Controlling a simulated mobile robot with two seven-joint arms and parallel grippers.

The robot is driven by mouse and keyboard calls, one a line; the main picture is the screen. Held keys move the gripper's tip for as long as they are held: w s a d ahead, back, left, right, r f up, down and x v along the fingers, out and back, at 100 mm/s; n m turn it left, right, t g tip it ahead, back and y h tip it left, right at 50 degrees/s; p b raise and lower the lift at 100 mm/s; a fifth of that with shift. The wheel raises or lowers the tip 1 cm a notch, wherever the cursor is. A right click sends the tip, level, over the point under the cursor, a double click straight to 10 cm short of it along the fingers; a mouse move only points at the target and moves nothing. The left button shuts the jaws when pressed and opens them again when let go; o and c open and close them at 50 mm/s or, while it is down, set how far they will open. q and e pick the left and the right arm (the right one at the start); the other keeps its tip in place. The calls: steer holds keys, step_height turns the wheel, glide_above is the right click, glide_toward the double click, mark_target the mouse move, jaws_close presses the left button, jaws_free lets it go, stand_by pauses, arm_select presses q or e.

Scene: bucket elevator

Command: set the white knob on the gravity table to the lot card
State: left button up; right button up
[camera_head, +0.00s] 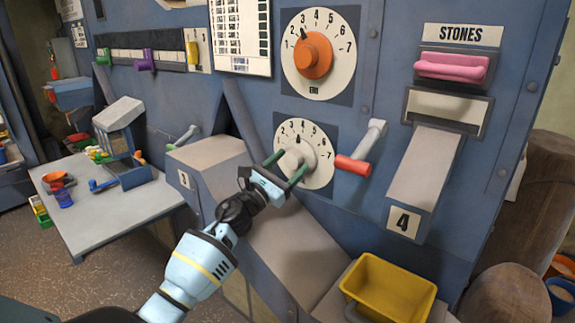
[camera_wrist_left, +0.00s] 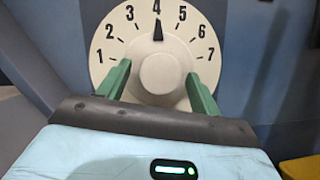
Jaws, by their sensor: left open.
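The white knob (camera_head: 297,160) sits at the centre of the lower round dial, which is numbered 1 to 7. In the left wrist view the white knob (camera_wrist_left: 166,78) has a black pointer standing nearly straight up, at about 4. My left gripper (camera_head: 284,172) is open in front of it. Its green fingers (camera_wrist_left: 160,85) lie on either side of the knob, with gaps visible; contact cannot be told. A white printed card (camera_head: 242,38) hangs above and left of the dials, possibly the lot card; its print is too small to read.
An orange knob (camera_head: 313,55) on a similar dial is above. A red-handled lever (camera_head: 353,165) is close on the right. A pink handle (camera_head: 451,67) is under the STONES sign. A yellow bin (camera_head: 392,288) stands below. A grey chute (camera_head: 290,235) slopes down below the white knob.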

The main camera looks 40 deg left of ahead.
arm_select(q)
steer(key=c, duration=1)
steer(key=shift+o, duration=0.2)
